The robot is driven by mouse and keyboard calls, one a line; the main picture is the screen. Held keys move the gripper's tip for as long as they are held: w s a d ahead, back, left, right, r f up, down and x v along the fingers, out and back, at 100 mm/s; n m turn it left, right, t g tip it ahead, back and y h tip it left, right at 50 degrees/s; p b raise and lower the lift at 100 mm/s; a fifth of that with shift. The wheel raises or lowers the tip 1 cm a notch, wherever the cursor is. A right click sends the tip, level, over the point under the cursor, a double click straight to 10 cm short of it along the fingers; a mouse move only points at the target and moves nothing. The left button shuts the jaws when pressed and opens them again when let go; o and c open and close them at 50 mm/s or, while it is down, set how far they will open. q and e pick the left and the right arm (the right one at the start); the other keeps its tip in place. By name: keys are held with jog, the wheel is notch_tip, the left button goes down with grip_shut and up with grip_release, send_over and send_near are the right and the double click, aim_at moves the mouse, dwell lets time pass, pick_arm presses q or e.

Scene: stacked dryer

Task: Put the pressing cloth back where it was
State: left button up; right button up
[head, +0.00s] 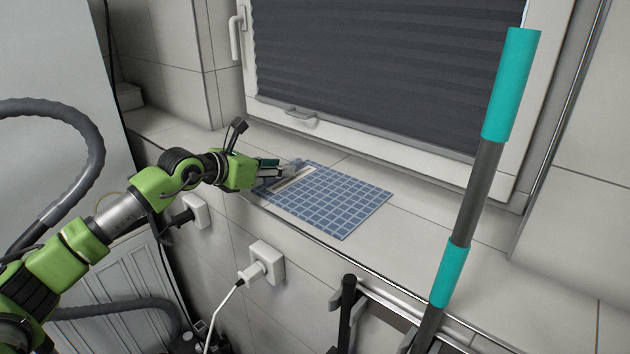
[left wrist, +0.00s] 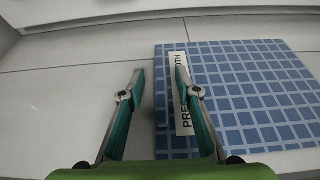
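The pressing cloth (head: 338,205) is a flat blue square with a grid of pale lines. It lies on the tiled window sill (head: 420,215). In the left wrist view the cloth (left wrist: 250,95) carries a white label strip (left wrist: 184,122) with black letters, partly hidden by a finger. My left gripper (head: 285,168) is at the cloth's left part. In the left wrist view the gripper (left wrist: 160,80) is open: one finger is left of the cloth's edge, the other over the label. I cannot tell whether the fingers touch the cloth. My right gripper is out of view.
A window with a dark pleated blind (head: 370,70) stands behind the sill. A pole with teal grips (head: 482,150) rises in front of the sill at right. A white plug and socket (head: 265,265) are on the wall below. The sill right of the cloth is clear.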

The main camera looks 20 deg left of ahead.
pick_arm(q)
jog(key=shift+w+d+f, duration=0.1)
jog(key=shift+w+f, duration=0.05)
jog(key=shift+w, duration=0.2)
jog(key=shift+s, duration=0.1)
grip_shut()
